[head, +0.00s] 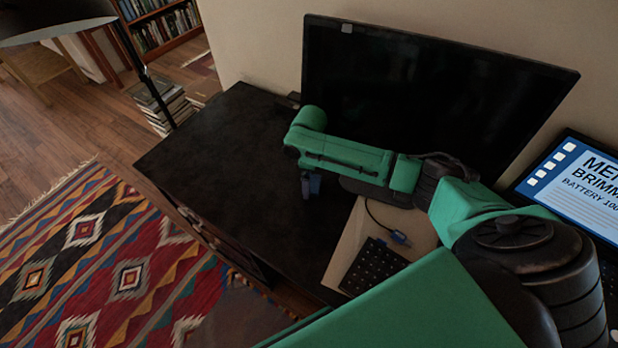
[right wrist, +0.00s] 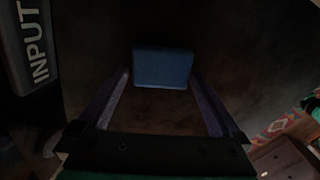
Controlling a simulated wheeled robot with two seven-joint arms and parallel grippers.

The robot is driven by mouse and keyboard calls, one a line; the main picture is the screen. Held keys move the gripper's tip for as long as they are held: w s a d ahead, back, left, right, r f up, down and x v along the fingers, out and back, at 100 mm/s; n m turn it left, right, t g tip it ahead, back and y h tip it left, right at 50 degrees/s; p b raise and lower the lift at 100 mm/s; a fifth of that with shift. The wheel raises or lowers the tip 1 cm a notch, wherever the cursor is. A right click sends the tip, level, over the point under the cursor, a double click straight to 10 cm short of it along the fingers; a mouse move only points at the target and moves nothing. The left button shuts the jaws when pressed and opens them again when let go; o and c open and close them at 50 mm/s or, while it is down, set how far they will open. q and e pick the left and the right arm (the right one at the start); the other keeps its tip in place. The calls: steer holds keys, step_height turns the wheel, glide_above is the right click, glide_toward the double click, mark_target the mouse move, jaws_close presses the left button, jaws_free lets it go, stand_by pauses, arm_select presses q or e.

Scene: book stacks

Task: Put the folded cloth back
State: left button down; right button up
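A small blue block-like thing, which looks like the folded cloth (right wrist: 163,67), lies on the dark desk top in the right wrist view. My right gripper (right wrist: 160,74) is open, with its two fingers spread on either side of the cloth and a narrow gap at each side. In the head view my right gripper (head: 311,184) points down over the black desk (head: 225,150). The cloth cannot be told apart from the fingers there. My left gripper is not in view.
A large dark monitor (head: 420,85) stands behind my right arm. A dark box lettered INPUT (right wrist: 35,45) is beside the right gripper. The desk's left part is clear. A patterned rug (head: 110,265) covers the floor.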

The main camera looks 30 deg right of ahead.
step_height(320, 180, up, 12)
steer(key=shift+b, duration=0.4)
